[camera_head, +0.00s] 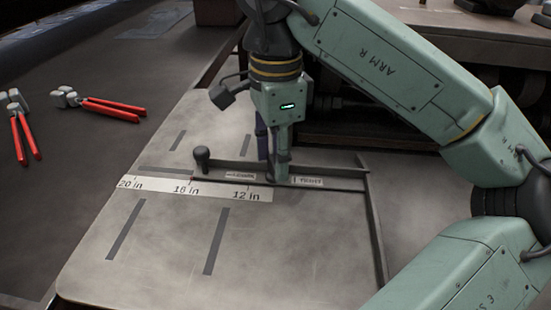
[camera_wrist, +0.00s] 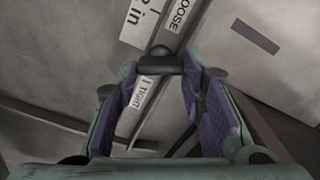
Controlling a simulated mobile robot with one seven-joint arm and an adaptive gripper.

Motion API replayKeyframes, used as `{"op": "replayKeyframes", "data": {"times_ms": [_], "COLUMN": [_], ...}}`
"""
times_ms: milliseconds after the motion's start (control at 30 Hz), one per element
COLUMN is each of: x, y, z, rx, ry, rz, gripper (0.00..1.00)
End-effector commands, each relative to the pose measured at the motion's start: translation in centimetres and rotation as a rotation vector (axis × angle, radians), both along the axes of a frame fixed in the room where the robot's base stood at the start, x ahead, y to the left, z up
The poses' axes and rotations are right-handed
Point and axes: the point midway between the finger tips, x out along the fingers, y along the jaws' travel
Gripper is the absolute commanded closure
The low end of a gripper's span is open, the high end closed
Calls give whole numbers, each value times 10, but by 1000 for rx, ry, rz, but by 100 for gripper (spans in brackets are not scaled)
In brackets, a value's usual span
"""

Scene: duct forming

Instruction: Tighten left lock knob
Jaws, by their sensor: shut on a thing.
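My gripper (camera_head: 274,172) points down at the metal fence bar (camera_head: 225,165) on the table, between two white labels. In the wrist view, its purple-padded fingers stand apart on either side of a dark lock knob (camera_wrist: 160,62) with a rounded top, and they are shut on it. In the head view, the fingers hide this knob. The LOOSE label (camera_head: 240,176) is left of the fingers and the TIGHT label (camera_head: 308,182) is right of them. The TIGHT label also shows between the fingers in the wrist view (camera_wrist: 143,95). Another dark round knob (camera_head: 202,156) stands upright at the bar's left end.
A printed inch scale (camera_head: 215,190) lies along the bar on the grey metal table (camera_head: 160,255), which has dark slots. A long side rail (camera_head: 373,225) runs toward the front. Red-handled pliers (camera_head: 110,107) and a second pair (camera_head: 24,135) lie on the surface at left.

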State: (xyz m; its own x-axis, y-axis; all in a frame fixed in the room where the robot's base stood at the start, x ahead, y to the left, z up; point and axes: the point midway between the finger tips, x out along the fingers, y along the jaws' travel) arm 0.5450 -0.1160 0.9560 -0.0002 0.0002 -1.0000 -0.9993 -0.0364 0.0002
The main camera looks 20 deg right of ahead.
Motion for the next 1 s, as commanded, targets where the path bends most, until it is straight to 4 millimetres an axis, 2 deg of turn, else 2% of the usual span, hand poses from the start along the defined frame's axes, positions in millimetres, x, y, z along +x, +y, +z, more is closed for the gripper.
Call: {"op": "replayKeyframes", "data": {"times_ms": [200,500,1000], "x": [-1,-1,-2], "y": [0,0,0], "z": [-1,0,0], "rx": [0,-1,-1], "ry": [-1,-1,-1], "rz": [-186,-367,-451], "gripper": [91,91,91]}}
